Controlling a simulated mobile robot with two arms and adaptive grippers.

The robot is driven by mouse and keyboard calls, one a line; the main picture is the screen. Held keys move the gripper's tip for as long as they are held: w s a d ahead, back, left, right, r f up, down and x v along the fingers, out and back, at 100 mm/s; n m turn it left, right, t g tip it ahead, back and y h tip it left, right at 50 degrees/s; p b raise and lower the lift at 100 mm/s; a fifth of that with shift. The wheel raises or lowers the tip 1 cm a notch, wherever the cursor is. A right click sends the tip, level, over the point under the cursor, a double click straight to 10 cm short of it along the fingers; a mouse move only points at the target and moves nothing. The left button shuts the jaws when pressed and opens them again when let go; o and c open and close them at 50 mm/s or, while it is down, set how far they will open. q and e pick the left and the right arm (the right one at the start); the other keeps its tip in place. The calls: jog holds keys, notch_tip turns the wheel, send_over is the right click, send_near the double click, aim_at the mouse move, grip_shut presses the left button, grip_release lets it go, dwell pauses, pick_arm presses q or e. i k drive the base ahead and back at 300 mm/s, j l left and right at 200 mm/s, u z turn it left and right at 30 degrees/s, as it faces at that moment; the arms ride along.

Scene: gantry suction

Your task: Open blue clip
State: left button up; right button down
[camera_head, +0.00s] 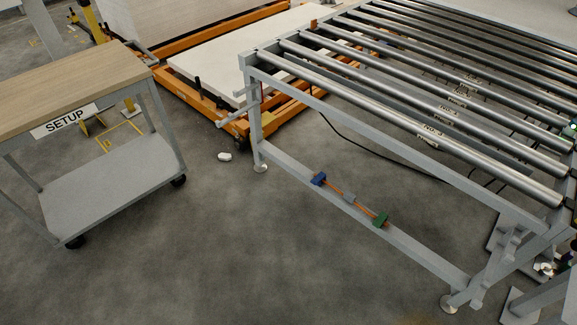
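A green clip (381,220) sits further right along the same rail. A thin orange-red line and a small grey block (348,197) lie between the two clips. Whether the blue clip is open or closed is too small to tell. Neither of my grippers shows in this view.
The roller conveyor (430,110) fills the upper right. A wood-topped SETUP cart (70,85) stands at the left, and an orange lift frame (215,40) behind. A small white object (224,156) lies on the floor. The grey floor (220,250) in front is clear.

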aim_at(315, 180)
jog(key=i+j, duration=0.25)
jog(key=i, duration=0.15)
jog(key=i+j, duration=0.3)
jog(key=i+j+u, duration=0.1)
jog(key=i+j, duration=0.15)
jog(key=i, duration=0.25)
